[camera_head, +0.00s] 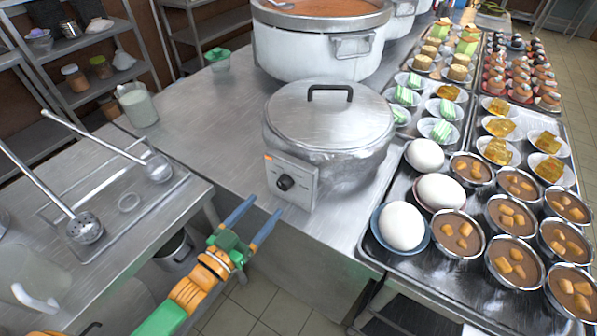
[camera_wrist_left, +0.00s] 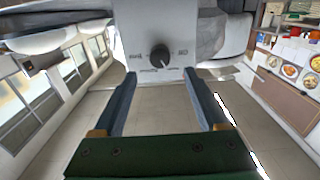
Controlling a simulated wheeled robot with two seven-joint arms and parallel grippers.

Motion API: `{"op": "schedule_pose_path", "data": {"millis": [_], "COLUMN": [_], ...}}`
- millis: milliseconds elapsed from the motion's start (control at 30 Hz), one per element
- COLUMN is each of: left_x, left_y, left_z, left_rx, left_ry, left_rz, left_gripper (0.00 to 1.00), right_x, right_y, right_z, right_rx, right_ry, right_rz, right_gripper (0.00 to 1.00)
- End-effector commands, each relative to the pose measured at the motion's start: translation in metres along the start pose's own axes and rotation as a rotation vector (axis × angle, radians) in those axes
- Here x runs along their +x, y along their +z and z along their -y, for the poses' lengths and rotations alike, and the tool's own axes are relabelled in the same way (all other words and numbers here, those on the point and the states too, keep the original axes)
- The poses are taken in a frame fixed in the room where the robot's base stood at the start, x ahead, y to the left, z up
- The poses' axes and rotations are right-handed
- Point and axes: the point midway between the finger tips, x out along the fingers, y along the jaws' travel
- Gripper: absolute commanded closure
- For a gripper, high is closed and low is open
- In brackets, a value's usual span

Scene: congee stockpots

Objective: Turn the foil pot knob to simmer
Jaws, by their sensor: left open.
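The foil pot (camera_head: 335,145) is a wide silver pot with crinkled foil-like sides and a flat lid with a black handle. It stands near the counter's front edge. Its light control panel (camera_head: 301,190) faces my side and carries a round black knob (camera_head: 285,183). The knob also shows in the left wrist view (camera_wrist_left: 159,56), with small labels around it that I cannot read surely. My left gripper (camera_head: 267,204) is open and empty, just in front of and below the panel. In the left wrist view its fingers (camera_wrist_left: 159,74) stand apart, with the knob beyond and between their tips.
A larger white pot (camera_head: 320,52) stands behind the foil pot. Right of it, a tray (camera_head: 398,270) holds brown bowls and white eggs. Ladles (camera_head: 157,168) lie on the left counter, near a glass jar (camera_head: 138,105). Open floor (camera_head: 250,300) lies below the gripper.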

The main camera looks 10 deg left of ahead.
Motion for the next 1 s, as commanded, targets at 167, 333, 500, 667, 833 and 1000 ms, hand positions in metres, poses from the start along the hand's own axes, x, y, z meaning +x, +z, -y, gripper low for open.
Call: {"op": "schedule_pose_path", "data": {"millis": [167, 333, 500, 667, 833, 1000], "left_x": [0.032, 0.06, 0.069, 0.069, 0.069, 0.069], "left_y": [0.0, 0.001, 0.002, 0.002, 0.002, 0.002], "left_z": [0.0, 0.0, 0.0, 0.0, 0.0, 0.0], "left_rx": [-0.001, -0.001, 0.001, 0.0, 0.0, 0.0], "left_ry": [0.001, 0.001, 0.002, 0.001, 0.001, 0.001], "left_rz": [-0.01, -0.007, -0.005, -0.004, -0.004, -0.004], "left_gripper": [0.24, 0.24, 0.24, 0.24, 0.62, 1.0], "right_x": [0.001, 0.001, 0.0, 0.0, 0.0, 0.0], "right_y": [0.001, 0.001, 0.001, 0.001, 0.001, 0.001], "right_z": [0.0, 0.0, 0.0, 0.0, 0.0, 0.0], "right_rx": [0.0, 0.0, 0.0, 0.0, 0.0, 0.001], "right_ry": [0.0, 0.0, 0.0, 0.0, 0.0, 0.0], "right_rz": [0.0, 0.0, 0.0, 0.001, 0.001, 0.001], "right_gripper": [0.46, 0.46, 0.46, 0.46, 0.46, 0.46]}}
